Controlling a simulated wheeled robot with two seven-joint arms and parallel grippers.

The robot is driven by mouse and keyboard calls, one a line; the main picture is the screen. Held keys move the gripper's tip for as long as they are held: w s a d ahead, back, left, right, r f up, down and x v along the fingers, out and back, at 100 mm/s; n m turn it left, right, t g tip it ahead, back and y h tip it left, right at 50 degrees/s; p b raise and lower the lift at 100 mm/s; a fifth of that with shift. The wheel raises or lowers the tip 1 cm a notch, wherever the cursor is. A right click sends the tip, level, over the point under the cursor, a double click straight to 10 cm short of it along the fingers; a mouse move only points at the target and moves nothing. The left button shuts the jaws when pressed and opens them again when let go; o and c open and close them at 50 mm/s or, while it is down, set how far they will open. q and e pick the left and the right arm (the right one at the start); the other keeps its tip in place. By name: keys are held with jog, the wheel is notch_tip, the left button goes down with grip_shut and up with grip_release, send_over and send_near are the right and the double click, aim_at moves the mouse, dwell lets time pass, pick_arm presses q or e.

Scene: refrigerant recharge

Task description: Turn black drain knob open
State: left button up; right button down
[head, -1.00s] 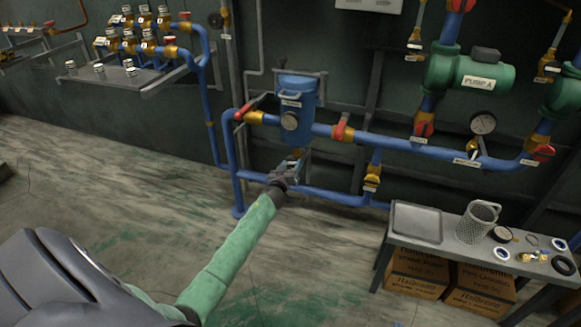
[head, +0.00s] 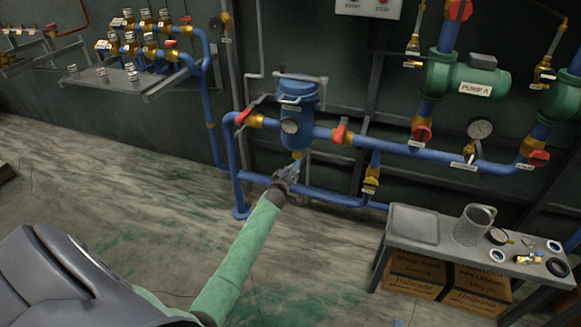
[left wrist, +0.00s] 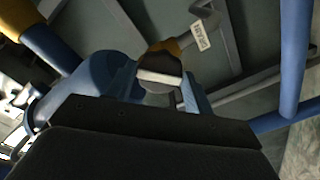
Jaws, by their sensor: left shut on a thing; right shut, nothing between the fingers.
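The black drain knob (left wrist: 160,80) shows in the left wrist view as a dark piece with a pale edge, between the two fingertips. Brass (left wrist: 168,47) shows just behind it. My left gripper (left wrist: 163,88) is shut on the knob. In the head view my left gripper (head: 291,171) is under the blue strainer (head: 294,112), just below its brass bottom outlet (head: 297,154). The knob itself is hidden or too small to make out there. My right gripper is in neither current view.
A blue pipe (head: 330,196) runs low behind the gripper. Red-handled valves (head: 338,134) sit on the upper pipe. A grey bench (head: 400,246) with a tray, mesh basket and small parts stands at right. The floor (head: 130,220) at left is clear.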

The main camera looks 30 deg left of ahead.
dwell(0.3)
pick_arm(q)
jog(key=shift+r+n+p, duration=0.15)
jog(key=shift+n+p, duration=1.2)
jog(key=shift+n, duration=0.95)
jog(key=shift+p, duration=0.35)
jog(key=shift+r+n+p, duration=0.1)
jog(key=shift+n+p, duration=0.4)
jog(key=shift+n, duration=0.2)
jog(key=shift+n+p, duration=0.35)
jog(key=shift+n, duration=0.65)
jog(key=o, duration=1)
jog(key=shift+c, duration=0.2)
jog(key=shift+f, duration=0.2)
